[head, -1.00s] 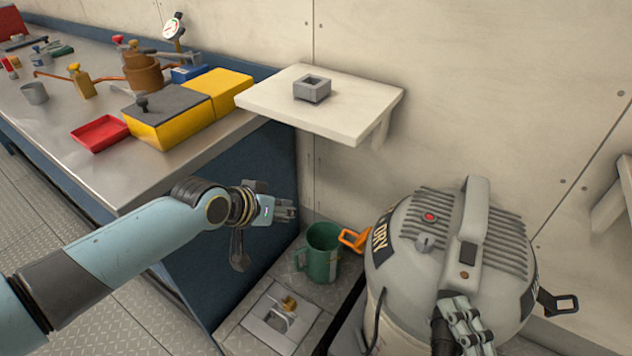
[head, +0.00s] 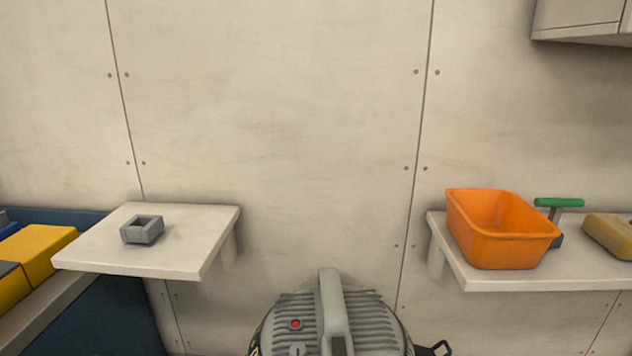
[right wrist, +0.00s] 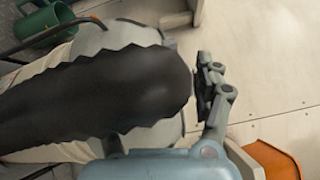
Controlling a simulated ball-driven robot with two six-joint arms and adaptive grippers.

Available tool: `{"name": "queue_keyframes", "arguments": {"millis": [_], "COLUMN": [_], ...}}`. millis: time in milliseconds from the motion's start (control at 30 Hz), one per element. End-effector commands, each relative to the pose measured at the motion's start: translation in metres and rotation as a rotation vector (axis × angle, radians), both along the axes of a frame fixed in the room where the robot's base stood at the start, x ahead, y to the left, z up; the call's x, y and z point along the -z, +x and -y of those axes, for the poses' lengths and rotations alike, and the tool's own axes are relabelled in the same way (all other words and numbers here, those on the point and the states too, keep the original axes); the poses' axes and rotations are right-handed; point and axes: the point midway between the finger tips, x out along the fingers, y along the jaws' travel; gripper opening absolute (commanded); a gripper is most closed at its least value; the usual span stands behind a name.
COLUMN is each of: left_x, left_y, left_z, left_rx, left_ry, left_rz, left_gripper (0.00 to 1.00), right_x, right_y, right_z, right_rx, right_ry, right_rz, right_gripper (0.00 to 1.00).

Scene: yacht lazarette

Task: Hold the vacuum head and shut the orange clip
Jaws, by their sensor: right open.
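The grey vacuum head (head: 365,318) shows at the bottom middle of the head view, with a raised handle (head: 332,310) and a red button. A dark clip (head: 437,349) sticks out at its right. The orange clip is outside the head view; a small orange bit beside the green mug in the right wrist view may be part of it, but I cannot be sure. In the right wrist view my right gripper (right wrist: 193,88) is open, close over the grey vacuum head (right wrist: 118,38). A large dark shape hides much of the head; contact cannot be told. My left gripper is out of view.
A right shelf (head: 520,283) holds an orange bin (head: 505,250), a green-handled tool (head: 558,203) and a tan block (head: 610,236). A green mug (right wrist: 48,20) stands beyond the vacuum.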

Motion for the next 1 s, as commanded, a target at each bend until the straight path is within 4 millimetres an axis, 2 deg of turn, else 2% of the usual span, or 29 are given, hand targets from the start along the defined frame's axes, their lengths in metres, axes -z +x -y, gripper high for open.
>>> {"name": "queue_keyframes", "arguments": {"millis": [167, 633, 800, 1000], "left_x": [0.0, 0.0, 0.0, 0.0], "left_y": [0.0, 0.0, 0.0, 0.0], "left_z": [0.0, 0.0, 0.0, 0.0], "left_rx": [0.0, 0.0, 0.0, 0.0], "left_ry": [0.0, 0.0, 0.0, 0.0], "left_rz": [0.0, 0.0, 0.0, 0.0], "left_gripper": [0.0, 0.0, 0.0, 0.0], "right_x": [0.001, 0.004, 0.004, 0.004], "right_y": [-0.007, -0.074, -0.083, -0.085], "right_z": [0.008, 0.074, 0.084, 0.086], "right_rx": [0.001, -0.001, -0.001, 0.0], "right_ry": [-0.002, -0.002, -0.001, 0.0], "right_rz": [0.0, -0.002, 0.0, 0.0], "right_gripper": [0.69, 0.69, 0.69, 0.69]}}
